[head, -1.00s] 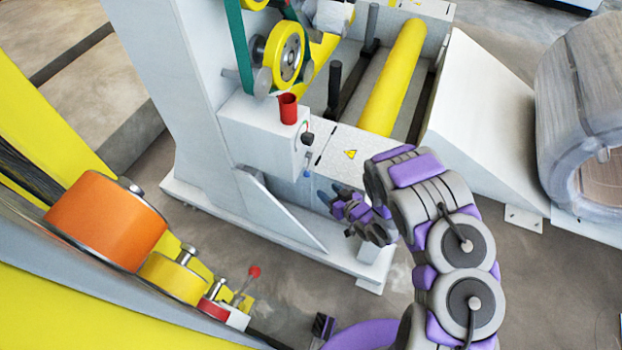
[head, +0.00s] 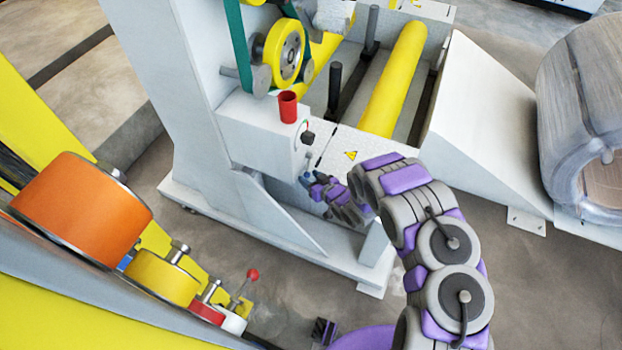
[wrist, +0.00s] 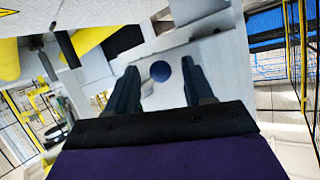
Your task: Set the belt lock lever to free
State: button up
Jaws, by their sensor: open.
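A small lever with a dark blue ball knob (wrist: 160,71) shows in the wrist view against the pale grey machine face. The ball lies between my two dark fingers, with clear gaps at both sides. My gripper (wrist: 158,85) is open and holds nothing. In the head view my gripper (head: 308,178) is at the front of the light grey box (head: 260,138), just below its round dial and black knob (head: 307,138). There the fingertips largely hide the blue ball. I cannot read any lever marking or tell its set position.
A red cup-like part (head: 288,107) stands on the box. Above is a yellow wheel (head: 284,52) with a green belt. A yellow roller (head: 394,78) lies behind my arm.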

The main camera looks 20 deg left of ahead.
jog(key=shift+c, duration=0.4)
grip_shut()
